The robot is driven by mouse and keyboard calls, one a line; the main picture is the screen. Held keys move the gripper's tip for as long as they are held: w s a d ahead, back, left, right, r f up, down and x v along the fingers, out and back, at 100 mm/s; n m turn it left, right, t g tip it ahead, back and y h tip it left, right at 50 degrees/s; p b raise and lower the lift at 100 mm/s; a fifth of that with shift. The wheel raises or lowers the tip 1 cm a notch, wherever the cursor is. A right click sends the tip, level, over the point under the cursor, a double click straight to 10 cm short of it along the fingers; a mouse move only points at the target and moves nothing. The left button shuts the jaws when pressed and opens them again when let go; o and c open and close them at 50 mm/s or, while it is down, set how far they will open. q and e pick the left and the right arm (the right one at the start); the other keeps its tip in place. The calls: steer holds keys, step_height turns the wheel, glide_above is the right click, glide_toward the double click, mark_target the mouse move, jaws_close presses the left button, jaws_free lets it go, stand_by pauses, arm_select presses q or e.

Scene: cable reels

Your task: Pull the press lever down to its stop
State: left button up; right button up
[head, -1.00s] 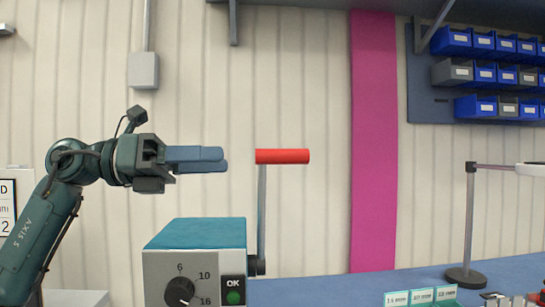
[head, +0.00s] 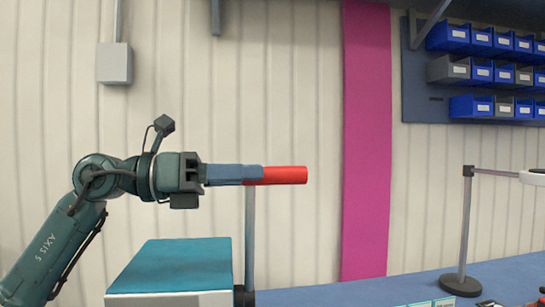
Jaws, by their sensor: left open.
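The press lever is a grey upright rod (head: 250,225) with a red horizontal handle (head: 285,175) at its top. It stands at the right side of a teal-topped press box (head: 172,267). My left gripper (head: 252,174) comes in from the left at handle height. Its blue-grey fingers overlap the left end of the red handle in the head view and hide that end. The jaws are open. I cannot tell whether the fingers touch the handle. My right gripper is not in view.
Blue and grey bins (head: 490,70) hang on a panel at the upper right. A grey post on a round base (head: 460,284) stands on the blue bench (head: 400,285) at the right. The space between lever and post is clear.

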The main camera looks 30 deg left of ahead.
mark_target(273, 175)
arm_select(q)
steer(key=shift+p+x, duration=0.7)
steer(key=shift+x, duration=1.7)
jaws_close()
